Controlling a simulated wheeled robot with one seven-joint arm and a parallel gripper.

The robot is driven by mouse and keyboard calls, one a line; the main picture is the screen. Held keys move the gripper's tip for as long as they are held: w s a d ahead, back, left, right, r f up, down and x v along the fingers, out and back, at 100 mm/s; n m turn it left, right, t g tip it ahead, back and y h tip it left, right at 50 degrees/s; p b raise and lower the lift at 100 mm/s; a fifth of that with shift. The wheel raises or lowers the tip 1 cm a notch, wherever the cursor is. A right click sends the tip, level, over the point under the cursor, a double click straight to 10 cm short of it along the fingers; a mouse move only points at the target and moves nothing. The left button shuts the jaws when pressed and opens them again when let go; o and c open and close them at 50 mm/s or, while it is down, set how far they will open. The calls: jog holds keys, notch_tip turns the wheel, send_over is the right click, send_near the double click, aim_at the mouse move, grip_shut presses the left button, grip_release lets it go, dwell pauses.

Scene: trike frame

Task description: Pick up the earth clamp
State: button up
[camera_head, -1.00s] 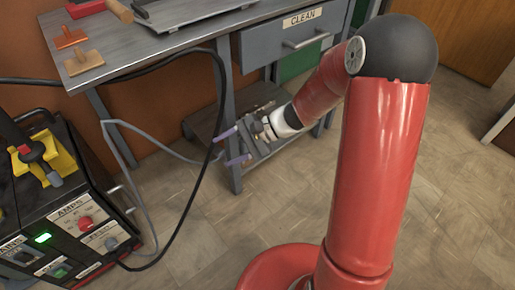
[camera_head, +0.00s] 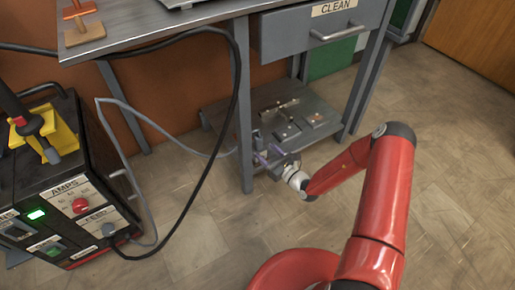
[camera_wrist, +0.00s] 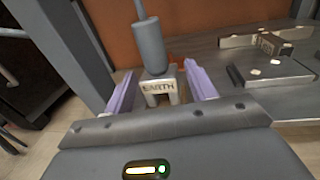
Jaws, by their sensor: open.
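The earth clamp (camera_wrist: 151,50) shows in the wrist view as a grey cylindrical handle above a pale two-legged block lettered EARTH. It stands between the two purple fingers of my gripper (camera_wrist: 160,72), with a gap on each side. My gripper is open. In the head view my gripper (camera_head: 266,155) is low, at the front left of the bench's lower shelf (camera_head: 225,112). The clamp (camera_head: 256,138) is small there and partly hidden by the fingers and the bench leg.
Metal pieces (camera_head: 287,132) and a bar (camera_head: 275,108) lie on the shelf to the right. A bench leg (camera_head: 243,120) stands just left of my gripper. A grey cable (camera_head: 180,146) runs from the welder (camera_head: 85,190) toward the shelf. Open floor lies in front.

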jog(key=x, duration=0.4)
jog(key=b+x, duration=0.1)
jog(key=x, duration=0.2)
jog(key=shift+s+a+r, duration=0.2)
jog(key=shift+r, duration=0.1)
jog(key=c, duration=1.1)
